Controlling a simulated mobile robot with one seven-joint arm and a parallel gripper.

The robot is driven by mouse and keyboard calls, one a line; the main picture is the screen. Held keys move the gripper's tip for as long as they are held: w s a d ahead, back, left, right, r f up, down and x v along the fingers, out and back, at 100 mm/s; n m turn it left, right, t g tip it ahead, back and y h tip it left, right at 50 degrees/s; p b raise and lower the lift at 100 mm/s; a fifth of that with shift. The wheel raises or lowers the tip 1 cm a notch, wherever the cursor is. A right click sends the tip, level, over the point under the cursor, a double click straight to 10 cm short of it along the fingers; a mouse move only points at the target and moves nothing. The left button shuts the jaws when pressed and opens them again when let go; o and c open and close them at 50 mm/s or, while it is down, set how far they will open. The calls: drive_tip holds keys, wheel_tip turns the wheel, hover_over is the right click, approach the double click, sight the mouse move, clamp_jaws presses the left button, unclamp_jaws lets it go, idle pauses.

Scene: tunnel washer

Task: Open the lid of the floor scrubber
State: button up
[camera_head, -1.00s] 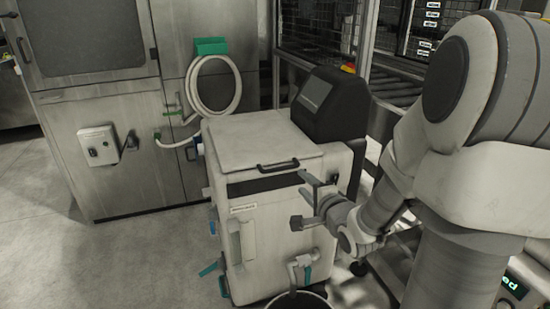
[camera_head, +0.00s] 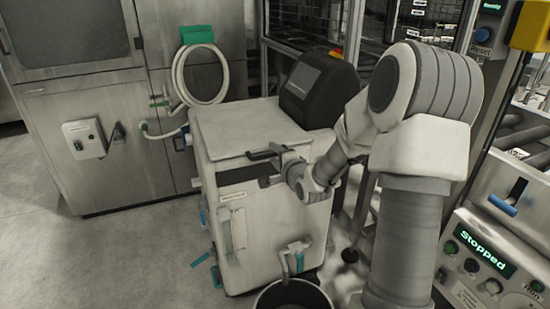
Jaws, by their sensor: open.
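The floor scrubber (camera_head: 273,219) is a white box-shaped machine with a dark control head (camera_head: 318,90) at its back right. Its flat pale lid (camera_head: 244,128) lies shut on top. A dark handle (camera_head: 277,148) is at the lid's front edge, partly hidden by my gripper. My gripper (camera_head: 264,168) is open at the scrubber's front, just below that edge. One finger is at handle height and the other is lower, in front of the dark strip under the lid. I cannot tell whether the upper finger touches the handle.
A dark bucket (camera_head: 292,298) stands on the floor before the scrubber. A steel cabinet with a coiled hose (camera_head: 200,76) stands behind left. A control panel (camera_head: 486,254) reading "Stopped" is at the right. Floor at the left is clear.

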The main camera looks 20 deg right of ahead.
drive_tip(key=shift+w, duration=0.1)
clamp_jaws()
idle(1.4)
